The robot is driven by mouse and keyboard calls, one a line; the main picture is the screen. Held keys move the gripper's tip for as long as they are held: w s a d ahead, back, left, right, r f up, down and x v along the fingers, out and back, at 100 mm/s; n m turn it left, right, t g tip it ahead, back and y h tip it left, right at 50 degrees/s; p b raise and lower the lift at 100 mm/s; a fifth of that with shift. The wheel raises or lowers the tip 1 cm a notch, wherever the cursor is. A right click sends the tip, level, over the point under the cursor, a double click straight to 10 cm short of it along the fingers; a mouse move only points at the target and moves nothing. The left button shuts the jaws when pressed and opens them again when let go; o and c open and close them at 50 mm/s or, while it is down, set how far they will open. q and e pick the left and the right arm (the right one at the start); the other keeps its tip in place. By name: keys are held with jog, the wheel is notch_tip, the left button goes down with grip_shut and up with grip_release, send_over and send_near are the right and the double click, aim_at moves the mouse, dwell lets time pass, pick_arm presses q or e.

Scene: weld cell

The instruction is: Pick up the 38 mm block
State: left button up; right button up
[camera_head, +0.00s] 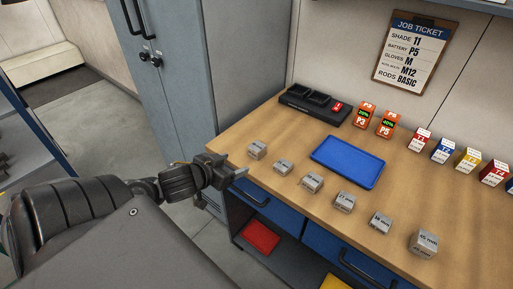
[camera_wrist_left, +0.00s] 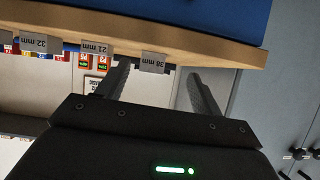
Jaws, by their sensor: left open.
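The 38 mm block (camera_wrist_left: 153,62) is a grey cube, labelled in the upside-down left wrist view, where it shows ahead between my finger lines. By its place in the row, it is the leftmost block (camera_head: 257,150) in the head view, near the table's left end; its label is too small to read there. My left gripper (camera_head: 231,167) is open and empty, just off the table's front edge, left of and apart from the block. Its fingers also show in the left wrist view (camera_wrist_left: 158,74). My right gripper is out of view.
More grey blocks stand in a row along the front edge, including the 21 mm (camera_wrist_left: 96,48) and 32 mm (camera_wrist_left: 34,43) ones. A blue tray (camera_head: 347,163), a black holder (camera_head: 312,104) and orange battery boxes (camera_head: 363,115) lie behind. A tall grey cabinet (camera_head: 235,75) stands at left.

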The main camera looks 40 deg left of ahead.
aim_at(255, 147)
pick_arm(q)
jog(key=shift+t+h, duration=0.4)
jog(key=shift+t, duration=0.1)
jog(key=w, duration=0.1)
jog(key=w+r, duration=0.1)
jog(key=w, duration=0.1)
jog(key=w+b, duration=0.1)
jog(key=w, duration=0.1)
jog(key=shift+w+d+r, duration=0.25)
jog(key=shift+d+r, duration=0.05)
jog(key=shift+r, duration=0.05)
jog(key=shift+w+f, duration=0.3)
jog(key=shift+w, duration=0.2)
jog(key=shift+x, duration=2.65)
jog(key=shift+a, duration=0.1)
jog(key=c, duration=1.2)
jog(key=shift+r, duration=0.1)
